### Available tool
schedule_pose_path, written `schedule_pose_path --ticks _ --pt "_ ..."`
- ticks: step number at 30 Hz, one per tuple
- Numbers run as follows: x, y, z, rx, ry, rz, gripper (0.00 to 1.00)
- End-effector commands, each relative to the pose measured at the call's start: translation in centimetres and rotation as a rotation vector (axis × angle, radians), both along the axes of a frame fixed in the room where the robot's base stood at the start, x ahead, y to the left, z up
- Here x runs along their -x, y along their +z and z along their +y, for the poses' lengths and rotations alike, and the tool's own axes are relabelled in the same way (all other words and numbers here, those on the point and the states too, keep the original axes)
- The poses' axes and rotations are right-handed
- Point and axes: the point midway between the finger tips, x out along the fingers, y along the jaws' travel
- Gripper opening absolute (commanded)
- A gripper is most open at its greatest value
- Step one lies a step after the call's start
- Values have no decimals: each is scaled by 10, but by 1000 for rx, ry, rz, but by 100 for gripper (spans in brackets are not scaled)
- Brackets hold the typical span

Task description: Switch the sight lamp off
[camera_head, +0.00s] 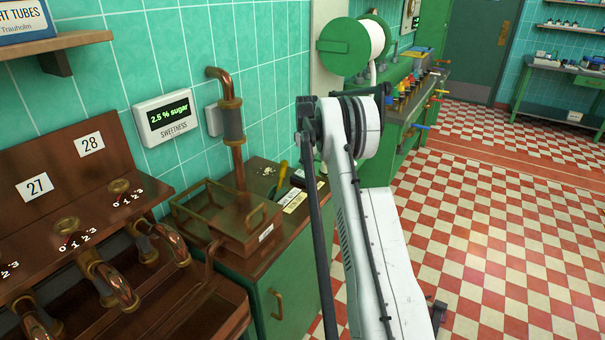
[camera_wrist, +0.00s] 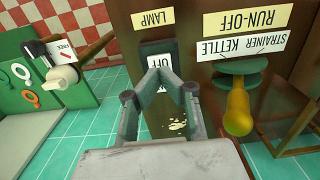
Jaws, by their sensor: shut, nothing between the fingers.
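In the head view my white arm reaches over the counter and the gripper cannot be made out. I cannot identify the lamp itself.
A yellow handle (camera_wrist: 237,110) on a green round base stands close right of my fingers, below the RUN-OFF label (camera_wrist: 248,20). A white lever (camera_wrist: 62,76) with a FREE tag is at left. In the head view, a copper tray (camera_head: 225,225) and upright pipe (camera_head: 232,125) stand left of my arm.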

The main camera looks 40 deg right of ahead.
Motion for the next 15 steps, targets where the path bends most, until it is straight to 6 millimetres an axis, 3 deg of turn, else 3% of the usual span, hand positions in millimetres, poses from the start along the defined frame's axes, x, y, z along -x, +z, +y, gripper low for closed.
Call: schedule_pose_path --ticks 15 --pt "0 37 0 0 0 0 0"
